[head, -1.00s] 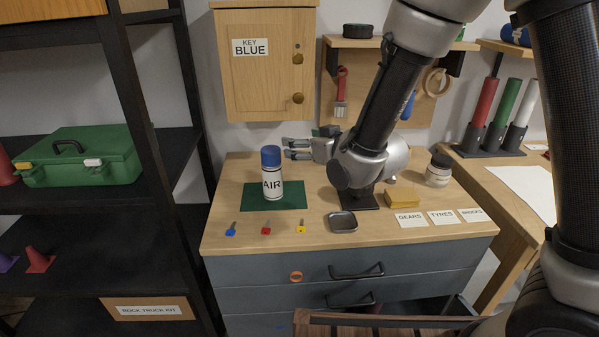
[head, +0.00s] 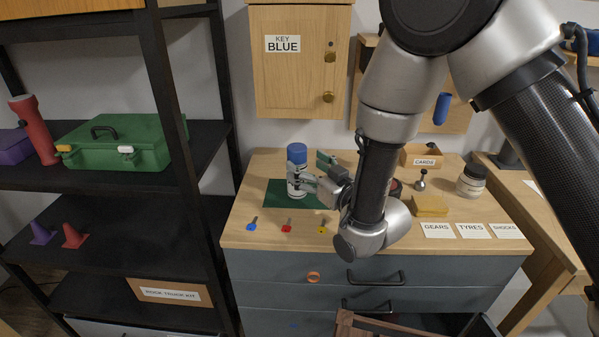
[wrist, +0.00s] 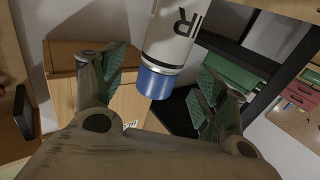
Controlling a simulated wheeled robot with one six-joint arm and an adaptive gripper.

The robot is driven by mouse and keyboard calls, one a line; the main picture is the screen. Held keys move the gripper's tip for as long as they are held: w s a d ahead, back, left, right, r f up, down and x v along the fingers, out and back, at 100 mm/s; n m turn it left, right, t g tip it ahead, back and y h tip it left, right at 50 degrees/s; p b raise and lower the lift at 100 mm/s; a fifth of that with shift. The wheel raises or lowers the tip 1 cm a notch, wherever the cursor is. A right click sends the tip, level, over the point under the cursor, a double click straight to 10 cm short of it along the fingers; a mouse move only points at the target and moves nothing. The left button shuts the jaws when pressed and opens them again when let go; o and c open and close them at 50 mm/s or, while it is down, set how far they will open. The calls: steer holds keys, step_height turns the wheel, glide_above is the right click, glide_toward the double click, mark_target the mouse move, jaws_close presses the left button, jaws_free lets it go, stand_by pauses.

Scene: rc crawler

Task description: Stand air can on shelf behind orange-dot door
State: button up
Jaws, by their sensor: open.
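The air can (head: 298,158), white with a blue cap, stands upright on the green mat (head: 279,192) on the bench. In the wrist view my gripper (wrist: 166,92) is open, with a finger on either side of the can (wrist: 172,42). A gap shows beside each finger there. A wall cabinet (head: 290,75) with a shut door reads "KEY BLUE"; I see no orange dot on it. An orange ring mark (head: 313,277) is on the top drawer front.
Blue (head: 252,224), red (head: 287,225) and yellow (head: 322,226) keys lie along the bench front. A jar (head: 471,181), a yellow block (head: 430,205) and a cards box (head: 421,157) stand right. A black rack (head: 170,110) with a green toolbox (head: 115,145) is left.

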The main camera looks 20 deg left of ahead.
steer(key=x, duration=0.4)
steer(key=shift+w+a, duration=0.2)
steer(key=shift+a, duration=0.1)
steer(key=c, duration=1.4)
steer(key=shift+r, duration=0.15)
